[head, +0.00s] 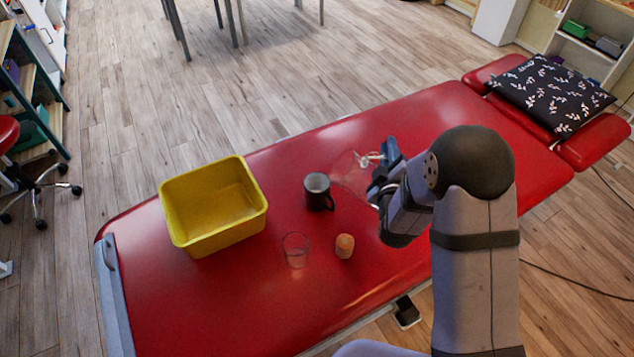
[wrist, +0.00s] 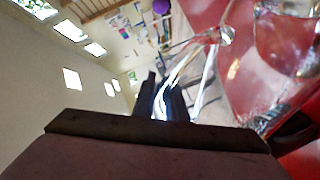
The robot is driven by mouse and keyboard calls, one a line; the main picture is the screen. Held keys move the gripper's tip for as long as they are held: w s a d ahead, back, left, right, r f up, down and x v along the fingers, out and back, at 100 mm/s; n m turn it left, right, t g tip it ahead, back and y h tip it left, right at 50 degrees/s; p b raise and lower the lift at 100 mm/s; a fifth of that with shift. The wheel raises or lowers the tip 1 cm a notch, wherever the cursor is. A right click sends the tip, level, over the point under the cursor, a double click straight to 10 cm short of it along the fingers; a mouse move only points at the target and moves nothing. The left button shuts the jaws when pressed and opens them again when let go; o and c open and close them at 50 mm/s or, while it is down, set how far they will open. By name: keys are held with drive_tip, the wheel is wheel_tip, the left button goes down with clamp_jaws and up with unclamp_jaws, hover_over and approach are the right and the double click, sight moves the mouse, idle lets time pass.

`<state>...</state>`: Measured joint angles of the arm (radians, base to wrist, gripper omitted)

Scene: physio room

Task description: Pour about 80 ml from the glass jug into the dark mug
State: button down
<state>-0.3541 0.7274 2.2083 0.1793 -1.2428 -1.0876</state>
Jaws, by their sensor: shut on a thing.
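The clear glass jug (head: 350,172) is beside the dark mug, on its right in the head view. It looks tipped over toward the mug. My gripper (head: 380,170) is shut on the jug's handle; in the wrist view the gripper (wrist: 167,98) closes around a clear glass strip, and the jug's glass (wrist: 288,42) fills the upper right. The dark mug (head: 317,191) stands upright on the red couch, its handle to the right. I cannot make out any liquid stream or the level in the jug or mug.
A yellow bin (head: 187,243) stands left of the mug on the red couch (head: 220,300). A clear drinking glass (head: 295,250) and a small orange-topped object (head: 344,246) stand in front of the mug. A patterned black pillow (head: 552,95) lies at the far right end.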

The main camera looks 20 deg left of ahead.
drive_tip(key=shift+d, duration=0.25)
drive_tip(key=shift+w+d+r+m+y+b, duration=0.15)
drive_tip(key=shift+d+m+y+b, duration=0.35)
drive_tip(key=shift+m+b, duration=0.55)
drive_tip(key=shift+d+f+m+b, duration=0.25)
drive_tip(key=shift+d+m+b, duration=0.45)
drive_tip(key=shift+m, duration=0.05)
drive_tip(key=d+m+b, duration=0.1)
drive_tip(key=d+f+m+b, duration=0.1)
drive_tip(key=shift+w+t+b, duration=0.2)
drive_tip(key=shift+t+b, duration=0.1)
drive_tip(key=shift+b, duration=0.05)
drive_tip(key=shift+w+d+f+m+b, duration=0.1)
drive_tip(key=shift+d+f+m+b, duration=0.4)
drive_tip(key=shift+d+m+b, duration=0.3)
drive_tip(key=f+b, duration=0.1)
drive_tip(key=d+m+b, duration=0.1)
drive_tip(key=b, duration=0.1)
drive_tip(key=shift+f+m+y, duration=0.3)
drive_tip(key=shift+f, duration=0.05)
drive_tip(key=shift+w+d+f+m+t+b, duration=0.1)
drive_tip(key=shift+d+f+m+t+b, duration=0.05)
drive_tip(key=shift+f+m+b, duration=0.45)
drive_tip(key=shift+w+d+f+m+t+b, duration=0.15)
drive_tip(key=shift+f+m+b, duration=0.2)
drive_tip(key=shift+m+b, duration=0.25)
drive_tip(key=shift+s, duration=0.1)
drive_tip(key=shift+r, duration=0.15)
